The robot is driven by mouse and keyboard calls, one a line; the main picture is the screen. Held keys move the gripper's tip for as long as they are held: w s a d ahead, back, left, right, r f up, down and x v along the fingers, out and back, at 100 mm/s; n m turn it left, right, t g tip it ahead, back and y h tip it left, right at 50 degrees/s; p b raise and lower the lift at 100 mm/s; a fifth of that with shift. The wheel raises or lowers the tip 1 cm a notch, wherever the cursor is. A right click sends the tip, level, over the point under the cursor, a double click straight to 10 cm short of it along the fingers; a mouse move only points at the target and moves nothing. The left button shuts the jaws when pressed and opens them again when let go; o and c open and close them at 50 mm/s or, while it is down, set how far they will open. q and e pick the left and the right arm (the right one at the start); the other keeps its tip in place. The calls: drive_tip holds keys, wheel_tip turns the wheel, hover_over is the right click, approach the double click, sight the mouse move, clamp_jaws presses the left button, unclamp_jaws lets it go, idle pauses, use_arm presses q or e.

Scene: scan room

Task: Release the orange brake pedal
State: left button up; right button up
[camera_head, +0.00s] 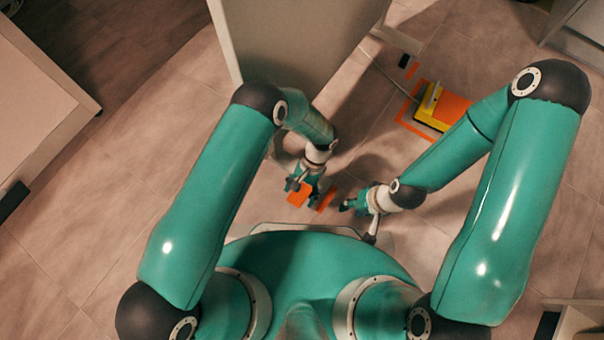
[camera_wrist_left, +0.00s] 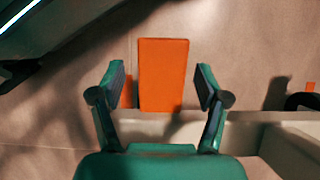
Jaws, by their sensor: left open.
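A flat orange plate that looks like the brake pedal (camera_head: 297,197) is low down by the tips of my left gripper (camera_head: 301,187). In the left wrist view the orange pedal (camera_wrist_left: 163,75) appears upright in the picture between the two spread fingers of my left gripper (camera_wrist_left: 160,76), with a gap on each side. Nothing is held there. A second, narrower orange piece (camera_head: 327,200) lies just to the right; a sliver of orange (camera_wrist_left: 127,92) shows beside the left finger. My right gripper (camera_head: 349,204) is right of these pieces; its finger opening is too small to judge.
A yellow and orange foot-pedal unit (camera_head: 447,108) with a cable stands on the floor inside an orange outline at upper right. A tall pale cabinet (camera_head: 290,40) stands beyond my left arm. A pale bench (camera_head: 45,100) is at left. Floor between is open.

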use_arm(q)
drive_tip(key=shift+w+r, duration=0.1)
drive_tip(key=v, duration=1.1)
drive_tip(key=shift+r, duration=0.3)
drive_tip(key=shift+d, duration=0.1)
